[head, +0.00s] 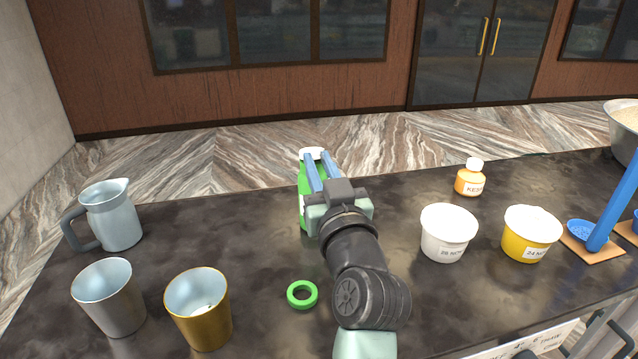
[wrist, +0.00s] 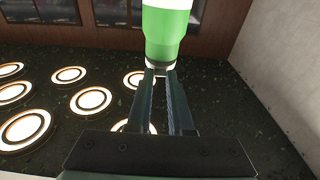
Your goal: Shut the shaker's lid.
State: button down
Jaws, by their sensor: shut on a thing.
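The shaker is a green bottle (head: 305,200) with a white top (head: 311,152), standing upright on the dark counter. My gripper (head: 315,170) reaches over it from the front, with its blue-grey fingers at the white top. The wrist view appears upside down, and the green body (wrist: 167,28) fills its top middle. There my fingertips (wrist: 160,74) close in on the white part at the body's end. My gripper is shut on this white top. The fingers hide much of it, and I cannot tell how far the lid is open.
A green ring (head: 302,294) lies in front of the shaker. A blue-grey jug (head: 112,218), a grey cup (head: 110,300) and a gold cup (head: 201,312) stand left. Right are a white tub (head: 446,236), a yellow tub (head: 528,238) and an orange bottle (head: 468,184).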

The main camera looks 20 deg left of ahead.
jog(key=f+b, duration=0.1)
jog(key=b, duration=0.2)
jog(key=shift+f+t+b, duration=0.1)
jog(key=shift+t+b, duration=0.3)
jog(key=shift+y+b, duration=0.4)
jog(key=shift+b, duration=0.4)
jog(key=shift+s+t, duration=0.1)
jog(key=shift+t, duration=0.2)
jog(key=shift+r, duration=0.25)
jog(key=c, duration=0.8)
grip_release()
jog(key=shift+f, duration=0.1)
jog(key=shift+s+d, duration=0.1)
